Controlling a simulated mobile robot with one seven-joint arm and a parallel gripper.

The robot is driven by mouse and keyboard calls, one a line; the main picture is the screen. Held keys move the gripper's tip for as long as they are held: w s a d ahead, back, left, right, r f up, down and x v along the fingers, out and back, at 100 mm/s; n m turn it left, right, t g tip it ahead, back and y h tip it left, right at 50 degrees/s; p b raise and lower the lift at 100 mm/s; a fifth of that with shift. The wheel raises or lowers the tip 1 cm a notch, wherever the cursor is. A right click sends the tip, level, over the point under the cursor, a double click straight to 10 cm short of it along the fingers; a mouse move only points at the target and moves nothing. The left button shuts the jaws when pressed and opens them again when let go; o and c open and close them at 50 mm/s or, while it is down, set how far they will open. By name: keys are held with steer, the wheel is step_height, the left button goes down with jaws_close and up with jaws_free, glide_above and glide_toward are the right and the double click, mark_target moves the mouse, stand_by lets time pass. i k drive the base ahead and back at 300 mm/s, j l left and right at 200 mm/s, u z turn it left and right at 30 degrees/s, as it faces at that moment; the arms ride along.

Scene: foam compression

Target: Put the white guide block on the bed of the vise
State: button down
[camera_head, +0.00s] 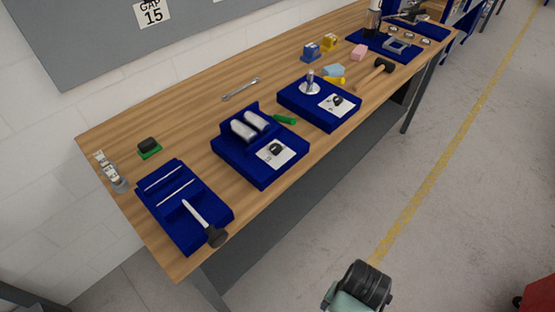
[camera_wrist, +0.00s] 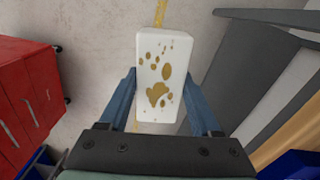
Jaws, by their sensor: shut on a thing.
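The white guide block (camera_wrist: 165,45), spotted with brown patches, shows in the wrist view between the two blue-grey fingers of my gripper (camera_wrist: 160,78). My gripper is shut on it, with one finger along each long side. The block hangs over the grey floor, clear of the bench. The block and my fingers are not visible in the head view. I cannot clearly make out the vise in either view; a grey metal frame (camera_head: 397,45) lies on a blue mat at the bench's far end.
A mallet (camera_head: 378,72) and small coloured blocks lie farther back. A red cabinet (camera_wrist: 30,95) stands left in the wrist view.

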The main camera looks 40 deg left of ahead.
mark_target(172, 190)
steer(key=k+u, duration=0.1)
steer(key=u, duration=0.35)
steer(key=k+j+u, duration=0.1)
steer(key=u, duration=0.35)
steer(key=j+u, duration=0.1)
steer(key=u, duration=0.35)
steer(key=k, duration=0.05)
